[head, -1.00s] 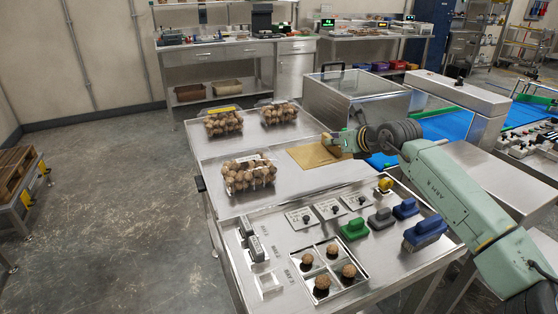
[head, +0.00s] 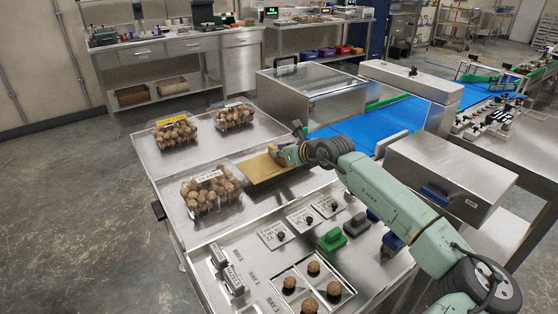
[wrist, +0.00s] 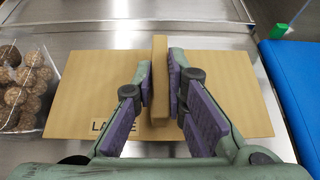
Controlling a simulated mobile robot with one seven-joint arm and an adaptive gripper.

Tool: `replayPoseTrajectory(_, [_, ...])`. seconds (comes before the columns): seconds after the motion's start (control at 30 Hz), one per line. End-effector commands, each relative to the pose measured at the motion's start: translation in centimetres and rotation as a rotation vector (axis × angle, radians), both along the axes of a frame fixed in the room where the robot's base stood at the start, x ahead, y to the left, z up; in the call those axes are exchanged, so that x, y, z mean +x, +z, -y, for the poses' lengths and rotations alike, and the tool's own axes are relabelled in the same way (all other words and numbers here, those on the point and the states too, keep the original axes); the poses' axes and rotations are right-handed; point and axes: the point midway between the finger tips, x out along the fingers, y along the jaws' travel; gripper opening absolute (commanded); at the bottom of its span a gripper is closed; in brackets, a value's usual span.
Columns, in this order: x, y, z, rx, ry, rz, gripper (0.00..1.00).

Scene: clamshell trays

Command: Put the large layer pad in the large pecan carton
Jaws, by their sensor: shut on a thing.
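The large layer pad is a flat tan board (head: 258,172) on or just above the steel table, right of the clear nut-filled clamshells. In the wrist view the board (wrist: 235,100) carries a partly covered label reading "LA..E" and an upright tan tab (wrist: 160,60). My gripper (head: 277,153) is shut on that tab, one purple finger pad on each side, also in the wrist view (wrist: 160,90). I cannot tell whether the board touches the table. I cannot pick out a carton marked for pecans in either view.
Clear clamshells of brown nuts stand at the near left (head: 210,191), far left with a yellow label (head: 175,131), and far middle (head: 233,117). A clear-lidded steel machine (head: 325,95) and blue belt (head: 380,122) lie beyond.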

Motion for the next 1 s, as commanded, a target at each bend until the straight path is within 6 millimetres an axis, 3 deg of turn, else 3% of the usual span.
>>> replayPoseTrajectory(0.27, [0.0,-3.3,0.0,0.002,0.0,-0.001,0.0])
replayPoseTrajectory(0.6, [0.0,-3.9,0.0,0.001,0.0,-0.001,0.0])
replayPoseTrajectory(0.63, [0.0,-3.8,0.0,0.0,0.0,0.0,0.13])
replayPoseTrajectory(0.9, [0.0,-3.7,0.0,-0.001,0.0,-0.001,0.31])
replayPoseTrajectory(1.0, [0.0,-3.7,0.0,0.0,0.0,-0.001,0.33])
